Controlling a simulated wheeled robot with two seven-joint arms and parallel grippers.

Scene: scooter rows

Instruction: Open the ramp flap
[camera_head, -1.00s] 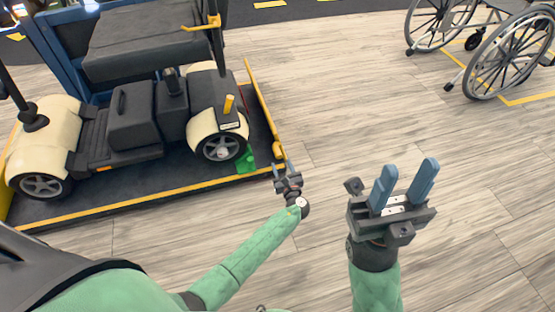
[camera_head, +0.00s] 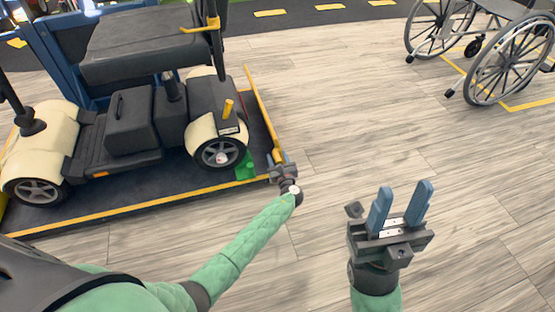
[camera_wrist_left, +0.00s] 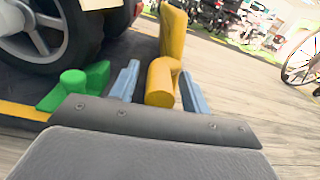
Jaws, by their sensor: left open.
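The ramp flap (camera_head: 262,108) stands up as a thin yellow-edged panel along the right edge of the dark platform (camera_head: 60,213). In the left wrist view a yellow upright part (camera_wrist_left: 173,42) and a rounded yellow handle (camera_wrist_left: 160,84) show close up. My left gripper (camera_head: 277,159) is at the flap's near end. Its blue fingers are open, one on each side of the handle; I cannot tell whether they touch it. My right gripper (camera_head: 404,192) is open and empty over the floor, to the right. The left gripper partly hides the flap's near end in the head view.
A cream and black scooter (camera_head: 130,120) stands on the platform. A green piece (camera_head: 246,168) sits by its wheel, left of my left gripper; it also shows in the left wrist view (camera_wrist_left: 72,86). A wheelchair (camera_head: 490,55) stands at the upper right. The floor between is clear.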

